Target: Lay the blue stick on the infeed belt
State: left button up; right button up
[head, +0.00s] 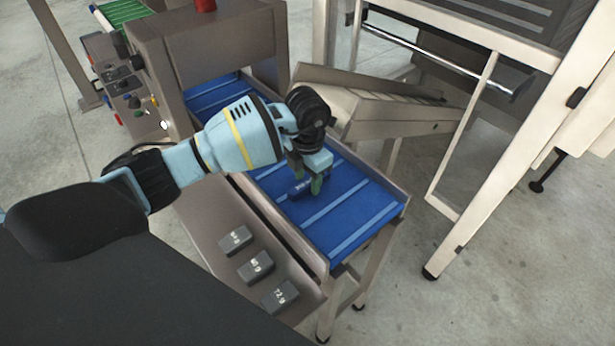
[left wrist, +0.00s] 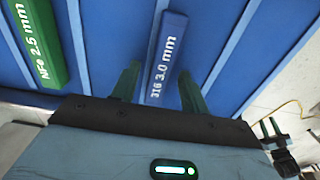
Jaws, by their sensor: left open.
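The blue stick (left wrist: 166,55), marked "316 3.0 mm", lies on the blue belt (head: 350,207) between light cleats. In the head view the stick (head: 299,190) shows as a small dark blue piece by the fingertips. My left gripper (head: 307,178) points down close over the belt. In the left wrist view its two green fingers (left wrist: 159,85) stand open, apart, on either side of the stick's near end. I cannot tell whether they touch it.
A green stick (left wrist: 38,42), marked "NFe 2.5 mm", lies on the belt to the left. Several grey weight blocks (head: 256,267) sit on the shelf beside the belt. A metal chute (head: 380,112) and a pale frame (head: 465,150) stand beyond. The belt's near end is clear.

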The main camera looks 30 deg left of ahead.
aim_at(308, 182)
pick_arm(q)
notch_tip(308, 182, up, 12)
dwell(0.4)
dwell(0.4)
